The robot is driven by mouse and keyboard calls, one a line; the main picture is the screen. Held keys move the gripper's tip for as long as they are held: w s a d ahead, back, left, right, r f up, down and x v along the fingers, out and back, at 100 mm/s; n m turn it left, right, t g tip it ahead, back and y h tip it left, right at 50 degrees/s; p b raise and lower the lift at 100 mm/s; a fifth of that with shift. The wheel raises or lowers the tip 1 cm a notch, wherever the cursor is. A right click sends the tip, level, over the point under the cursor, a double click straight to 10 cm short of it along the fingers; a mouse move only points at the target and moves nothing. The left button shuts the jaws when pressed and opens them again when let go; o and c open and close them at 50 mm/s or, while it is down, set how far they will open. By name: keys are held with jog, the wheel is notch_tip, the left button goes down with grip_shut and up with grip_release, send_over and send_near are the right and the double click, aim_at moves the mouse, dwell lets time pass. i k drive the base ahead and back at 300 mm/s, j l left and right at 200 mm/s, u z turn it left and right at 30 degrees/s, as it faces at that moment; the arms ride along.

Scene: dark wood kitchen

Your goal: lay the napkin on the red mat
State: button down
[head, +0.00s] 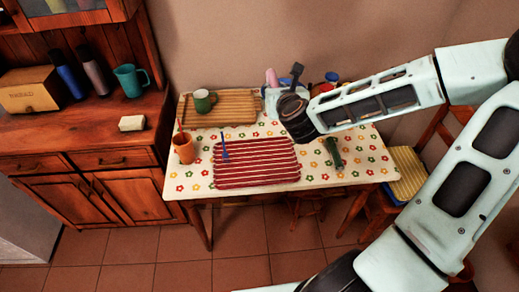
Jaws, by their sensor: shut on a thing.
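The red mat (256,163) with pale stripes lies flat on the table's front middle. A small blue upright thing (225,148) stands at its left part. I cannot make out a napkin for certain. A dark green narrow thing (333,152) lies on the table just right of the mat; it is too small to tell what it is. The dark wrist end of my arm is over the table, behind the mat's right half.
The flowered table (367,163) also bears a wooden board (236,103) with a green mug (203,101), an orange cup (184,148) at left and a pale holder (271,100) at the back. A chair (409,172) stands at right, a wooden cabinet (105,137) at left.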

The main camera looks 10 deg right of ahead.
aim_at(257, 162)
jog(key=i+l, duration=0.25)
jog(key=i, duration=0.15)
jog(key=i+l, duration=0.25)
jog(key=i, duration=0.15)
